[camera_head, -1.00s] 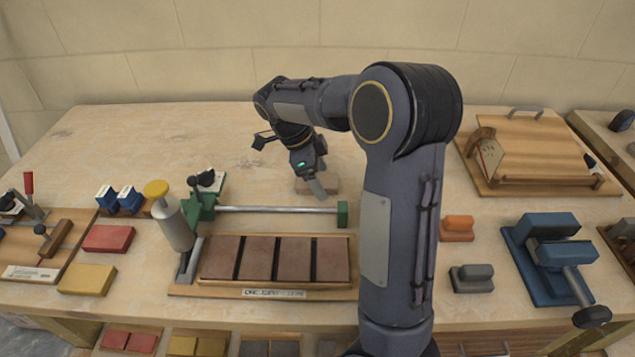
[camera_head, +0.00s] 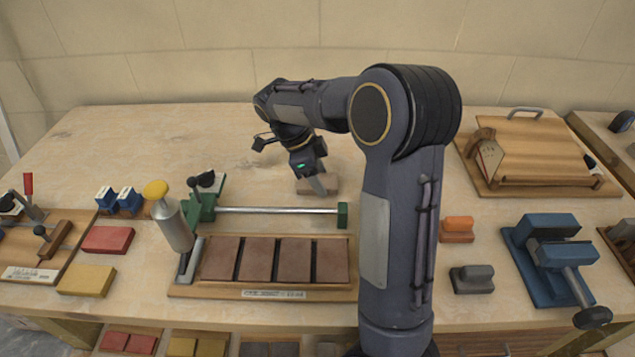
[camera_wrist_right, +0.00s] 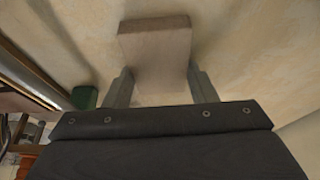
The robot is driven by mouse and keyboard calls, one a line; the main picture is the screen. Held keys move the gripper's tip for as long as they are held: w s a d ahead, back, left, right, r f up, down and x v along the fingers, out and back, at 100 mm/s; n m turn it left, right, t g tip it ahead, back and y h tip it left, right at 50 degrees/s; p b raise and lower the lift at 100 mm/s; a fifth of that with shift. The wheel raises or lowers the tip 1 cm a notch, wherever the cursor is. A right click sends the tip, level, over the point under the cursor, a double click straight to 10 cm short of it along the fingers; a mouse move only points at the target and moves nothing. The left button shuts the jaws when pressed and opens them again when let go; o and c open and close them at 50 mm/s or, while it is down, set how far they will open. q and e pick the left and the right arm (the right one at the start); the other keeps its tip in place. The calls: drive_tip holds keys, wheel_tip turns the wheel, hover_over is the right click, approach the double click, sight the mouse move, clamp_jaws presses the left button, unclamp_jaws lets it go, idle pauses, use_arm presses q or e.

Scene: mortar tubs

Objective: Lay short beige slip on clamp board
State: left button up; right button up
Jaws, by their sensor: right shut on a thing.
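The short beige slip (camera_wrist_right: 155,50) is a small pale brown block. In the right wrist view it sits between the two fingers of my right gripper (camera_wrist_right: 160,90), which is shut on it. In the head view the slip (camera_head: 326,184) is low at the tabletop, behind the clamp board, partly hidden by my right gripper (camera_head: 320,186). I cannot tell whether it touches the table. The clamp board (camera_head: 190,291) is wooden, with a green clamp and steel bar (camera_head: 280,210) along its back and several brown slips in a row. My left gripper is not in view.
A red block (camera_head: 107,239) and a yellow block (camera_head: 87,279) lie left of the board. An orange block (camera_head: 457,229), a grey block (camera_head: 472,279) and a blue vise (camera_head: 548,258) stand to the right. The table's back left is clear.

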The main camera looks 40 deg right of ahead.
sight(327, 180)
drive_tip(key=shift+r, duration=0.45)
wheel_tip(327, 180, up, 3)
drive_tip(key=shift+f, duration=0.2)
drive_tip(key=s+a+r, duration=0.8)
drive_tip(key=a+r, duration=0.1)
drive_tip(key=a, duration=0.2)
drive_tip(key=shift+a+r+p, duration=0.25)
drive_tip(key=shift+r+p, duration=0.1)
drive_tip(key=shift+p, duration=0.05)
drive_tip(key=shift+s, duration=0.1)
